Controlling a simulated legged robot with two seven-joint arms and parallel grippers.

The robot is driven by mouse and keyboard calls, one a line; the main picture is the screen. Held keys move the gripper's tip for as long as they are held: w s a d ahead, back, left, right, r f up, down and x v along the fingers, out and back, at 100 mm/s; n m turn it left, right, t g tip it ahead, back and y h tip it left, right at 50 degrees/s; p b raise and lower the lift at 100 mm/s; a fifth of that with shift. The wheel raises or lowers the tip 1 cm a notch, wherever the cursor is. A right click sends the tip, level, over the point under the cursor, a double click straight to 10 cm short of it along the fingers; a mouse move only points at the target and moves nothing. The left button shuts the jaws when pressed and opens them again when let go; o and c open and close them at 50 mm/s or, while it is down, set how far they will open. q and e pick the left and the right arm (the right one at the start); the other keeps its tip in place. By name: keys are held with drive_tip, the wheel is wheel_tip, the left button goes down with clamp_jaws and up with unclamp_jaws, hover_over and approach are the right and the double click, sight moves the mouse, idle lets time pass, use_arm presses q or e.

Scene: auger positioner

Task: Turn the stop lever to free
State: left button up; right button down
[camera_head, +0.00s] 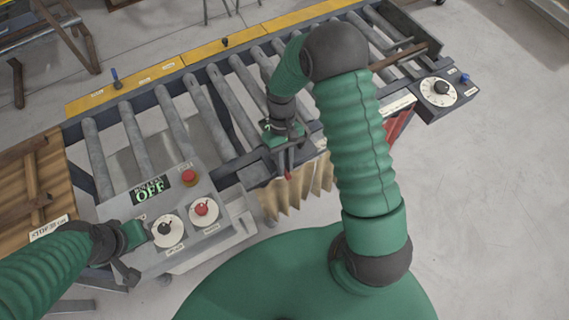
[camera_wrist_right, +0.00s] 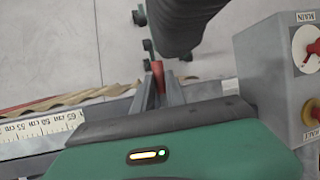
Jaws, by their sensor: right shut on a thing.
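In the head view my right gripper (camera_head: 287,162) points down at the front edge of the roller conveyor. It is shut on a small red lever handle (camera_head: 287,176), which I take to be the stop lever. In the right wrist view the red handle (camera_wrist_right: 157,68) shows at the tips of the two grey fingers of the right gripper (camera_wrist_right: 159,84). The lever's base and any free marking are hidden. My left gripper (camera_head: 134,236) is at the left edge of the grey control box, beside the black knob (camera_head: 167,231); its finger opening is not clear.
The control box (camera_head: 130,210) has an OFF display (camera_head: 150,189), a red button (camera_head: 189,176) and a red knob (camera_head: 201,209). A dial box (camera_head: 440,90) is at the conveyor's right end. A blue lever (camera_head: 116,78) stands on the yellow rail (camera_head: 170,70).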

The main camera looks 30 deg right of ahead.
use_arm(q)
drive_tip(key=shift+w, duration=0.1)
use_arm(e)
drive_tip(key=c, duration=1.4)
unclamp_jaws()
drive_tip(key=shift+o, duration=0.2)
